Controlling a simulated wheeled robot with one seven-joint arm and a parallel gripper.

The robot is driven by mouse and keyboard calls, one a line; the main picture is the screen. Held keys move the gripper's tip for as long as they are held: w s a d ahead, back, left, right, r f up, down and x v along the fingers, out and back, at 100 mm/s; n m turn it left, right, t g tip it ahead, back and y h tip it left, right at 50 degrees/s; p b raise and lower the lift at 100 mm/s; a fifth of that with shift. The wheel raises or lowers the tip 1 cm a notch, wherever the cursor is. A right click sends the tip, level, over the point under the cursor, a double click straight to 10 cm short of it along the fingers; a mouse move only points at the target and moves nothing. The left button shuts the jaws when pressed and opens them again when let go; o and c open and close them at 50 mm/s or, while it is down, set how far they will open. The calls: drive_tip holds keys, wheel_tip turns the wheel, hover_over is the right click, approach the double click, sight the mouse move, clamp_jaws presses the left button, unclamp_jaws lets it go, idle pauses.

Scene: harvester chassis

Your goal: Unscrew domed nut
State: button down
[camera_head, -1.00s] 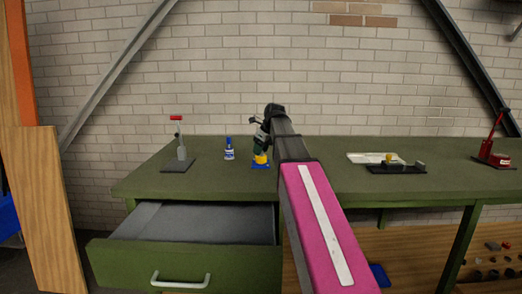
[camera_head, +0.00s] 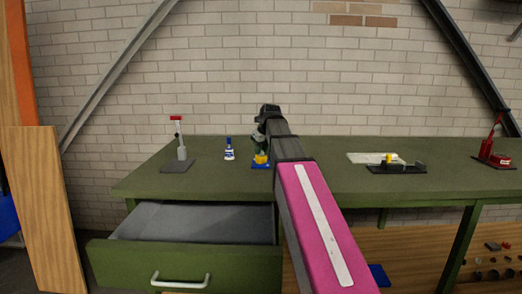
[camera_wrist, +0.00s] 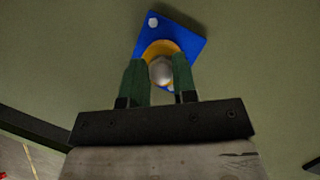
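The silver domed nut (camera_wrist: 161,71) shows in the wrist view, on a yellow round part (camera_wrist: 160,47) fixed to a blue plate (camera_wrist: 184,38). In the head view, the yellow part (camera_head: 261,159) and blue plate stand on the green bench, left of my arm; the nut is too small to make out there. My gripper (camera_wrist: 161,68) has its two green fingers on either side of the nut. The nut fills the narrow gap between them, and the fingers appear closed on it. The nut's lower side is partly hidden.
A blue-and-white bottle (camera_head: 229,149) and a grey stand with a red top (camera_head: 178,148) are on the bench to the left. A black-based fixture (camera_head: 396,167) and a red device (camera_head: 492,155) stand to the right. An open drawer (camera_head: 183,262) juts out below.

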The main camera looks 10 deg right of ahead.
drive_tip(key=n+y, duration=0.1)
drive_tip(key=n, duration=0.2)
drive_tip(key=shift+w+g, duration=0.1)
drive_tip(key=shift+g, duration=0.3)
drive_tip(key=shift+n+y, duration=0.3)
drive_tip(key=shift+n, duration=0.8)
drive_tip(key=shift+g, duration=0.3)
drive_tip(key=shift+n+y, duration=0.3)
drive_tip(key=shift+n, duration=0.8)
drive_tip(key=n+g, duration=0.1)
drive_tip(key=n, duration=0.2)
drive_tip(key=shift+g, duration=0.3)
